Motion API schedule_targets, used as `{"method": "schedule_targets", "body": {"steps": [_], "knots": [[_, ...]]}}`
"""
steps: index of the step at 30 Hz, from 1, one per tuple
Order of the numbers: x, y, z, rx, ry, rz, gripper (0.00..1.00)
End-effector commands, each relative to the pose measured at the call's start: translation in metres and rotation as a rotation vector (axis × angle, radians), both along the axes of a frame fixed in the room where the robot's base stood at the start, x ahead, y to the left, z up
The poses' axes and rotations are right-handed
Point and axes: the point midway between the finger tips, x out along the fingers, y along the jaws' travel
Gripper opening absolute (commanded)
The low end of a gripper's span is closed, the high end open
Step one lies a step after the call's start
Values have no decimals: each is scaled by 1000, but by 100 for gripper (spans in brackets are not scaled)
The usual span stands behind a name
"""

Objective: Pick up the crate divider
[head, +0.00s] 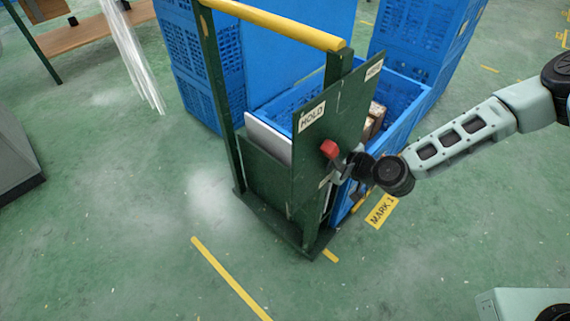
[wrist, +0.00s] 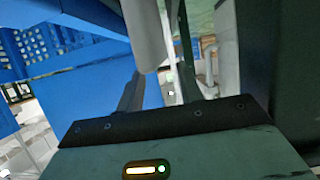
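A pale flat panel (head: 268,138) stands upright in the dark green cart (head: 262,180), left of the board marked HOLD. It may be the crate divider; I cannot be sure. A blue crate (head: 398,92) sits on the cart behind the board, with brown items inside. My gripper (wrist: 162,78) is at the right side of the board, near a red knob (head: 330,149); its tips are hard to make out in the head view. In the wrist view the two fingers stand apart, with a pale rounded bar (wrist: 146,35) ahead of them. I see nothing clamped.
The cart has a yellow handle bar (head: 275,22) across its top. Stacked blue crates (head: 205,60) stand behind it. A yellow MARK 1 label (head: 381,210) lies on the floor at right.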

Motion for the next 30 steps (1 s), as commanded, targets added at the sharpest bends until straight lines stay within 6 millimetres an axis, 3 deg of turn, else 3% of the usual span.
{"method": "schedule_targets", "body": {"steps": [7,17,21,30], "knots": [[20,28,-12,2,1,-1,36],[25,34,-14,0,1,0,36],[25,34,-14,0,1,0,0],[25,34,-13,1,0,0,0]]}}
